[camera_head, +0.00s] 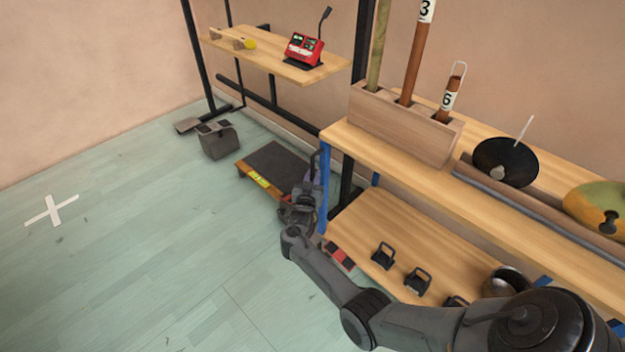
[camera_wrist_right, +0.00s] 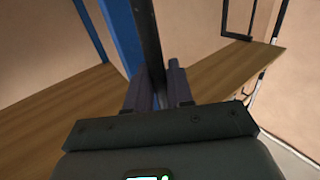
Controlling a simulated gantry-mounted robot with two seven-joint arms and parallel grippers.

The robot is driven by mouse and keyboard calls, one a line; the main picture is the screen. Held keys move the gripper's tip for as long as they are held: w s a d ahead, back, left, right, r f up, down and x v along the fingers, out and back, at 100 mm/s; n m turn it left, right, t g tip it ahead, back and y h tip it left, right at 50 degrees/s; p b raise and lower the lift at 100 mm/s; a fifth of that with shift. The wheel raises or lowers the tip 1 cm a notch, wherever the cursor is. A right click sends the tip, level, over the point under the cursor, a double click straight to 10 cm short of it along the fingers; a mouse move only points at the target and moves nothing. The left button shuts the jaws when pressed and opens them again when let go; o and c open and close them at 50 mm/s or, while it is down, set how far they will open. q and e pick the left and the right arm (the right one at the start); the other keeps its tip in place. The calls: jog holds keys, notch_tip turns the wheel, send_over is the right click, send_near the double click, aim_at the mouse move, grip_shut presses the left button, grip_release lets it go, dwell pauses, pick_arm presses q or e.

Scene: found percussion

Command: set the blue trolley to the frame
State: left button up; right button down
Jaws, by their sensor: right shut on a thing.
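The blue trolley is a wooden two-tier rack with blue legs (camera_head: 324,190) on the right side of the head view. Its blue leg also shows in the right wrist view (camera_wrist_right: 118,32). The black frame (camera_head: 193,45) stands against the wall at the back left and carries a wooden shelf (camera_head: 270,64). My right gripper (camera_head: 308,188) is at the trolley's near left end. In the right wrist view its fingers (camera_wrist_right: 158,88) are shut on a dark upright bar (camera_wrist_right: 147,40) next to the blue leg. The exact grip is partly hidden. My left gripper is out of view.
A low dark-topped platform (camera_head: 278,160) lies on the floor behind my right gripper, with a grey block (camera_head: 217,139) further left. A red device (camera_head: 303,50) stands on the frame's shelf. The floor around the white cross (camera_head: 51,210) is clear.

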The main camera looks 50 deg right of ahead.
jog(key=c, duration=1.3)
grip_release()
jog(key=shift+w+f, duration=0.1)
jog(key=shift+o, duration=0.8)
jog(key=shift+w+d, duration=0.15)
jog(key=shift+w, duration=0.1)
pick_arm(q)
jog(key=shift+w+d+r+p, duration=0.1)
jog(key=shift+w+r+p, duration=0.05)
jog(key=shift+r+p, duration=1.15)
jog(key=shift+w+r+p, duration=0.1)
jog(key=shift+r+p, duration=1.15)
jog(key=shift+p, duration=0.05)
pick_arm(e)
jog(key=v, duration=1.1)
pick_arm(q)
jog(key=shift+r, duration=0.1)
pick_arm(e)
jog(key=shift+d, duration=0.1)
